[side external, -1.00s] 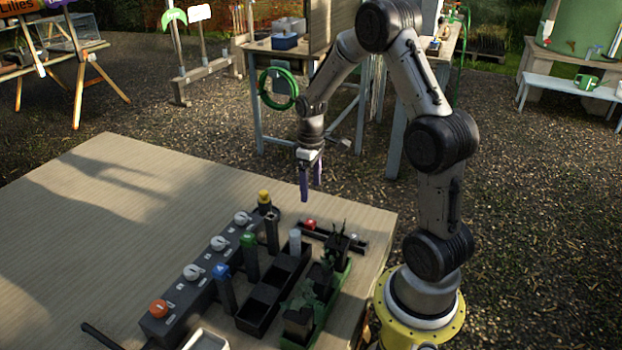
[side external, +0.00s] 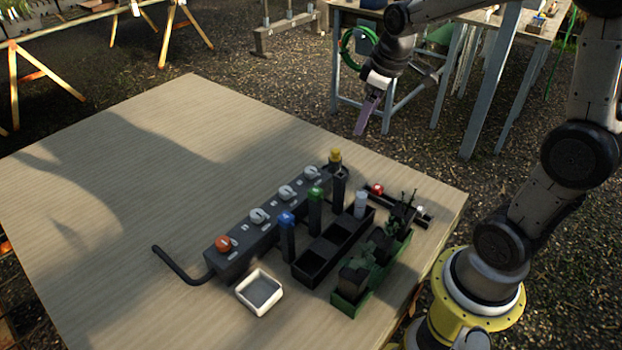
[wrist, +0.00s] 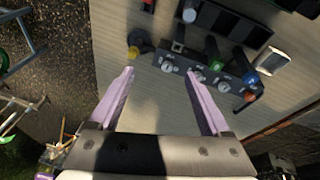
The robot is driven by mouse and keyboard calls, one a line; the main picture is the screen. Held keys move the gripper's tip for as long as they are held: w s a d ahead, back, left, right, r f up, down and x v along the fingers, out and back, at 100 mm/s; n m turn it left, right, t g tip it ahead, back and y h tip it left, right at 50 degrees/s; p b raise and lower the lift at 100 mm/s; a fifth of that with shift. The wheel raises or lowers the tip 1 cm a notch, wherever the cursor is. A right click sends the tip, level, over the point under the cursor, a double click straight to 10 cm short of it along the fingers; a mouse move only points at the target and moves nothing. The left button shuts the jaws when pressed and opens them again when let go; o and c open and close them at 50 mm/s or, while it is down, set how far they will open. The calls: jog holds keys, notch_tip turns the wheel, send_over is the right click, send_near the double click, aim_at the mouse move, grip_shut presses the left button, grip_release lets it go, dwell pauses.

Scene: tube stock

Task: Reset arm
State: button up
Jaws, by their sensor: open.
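My gripper (side external: 363,122) is raised beyond the far edge of the table as seen in the side view, tilted. In the wrist view its two purple fingers (wrist: 160,74) are apart with nothing between them. Below stand a yellow-capped tube (side external: 335,156), a green-capped tube (side external: 315,205), a blue-capped tube (side external: 287,232) and a white tube (side external: 361,203). The gripper touches none of them. A grey block with knobs (side external: 262,236) runs beside the tubes, with an orange knob (side external: 222,243) at its near end.
A black compartment tray (side external: 318,262), a green tray with dark pots and plants (side external: 352,305), and a bar with red and white parts (side external: 400,205) stand right of the block. The table's left side (side external: 130,190) is clear.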

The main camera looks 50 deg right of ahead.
jog(key=s+a+r+t, duration=0.3)
jog(key=s+a+r, duration=0.4)
jog(key=s+a, duration=0.3)
jog(key=s+a+f+m+y, duration=0.1)
jog(key=s+f+m, duration=0.1)
jog(key=s, duration=0.5)
jog(key=shift+s+a+f+g, duration=0.2)
jog(key=shift+s+f+g, duration=0.1)
jog(key=shift+f, duration=0.35)
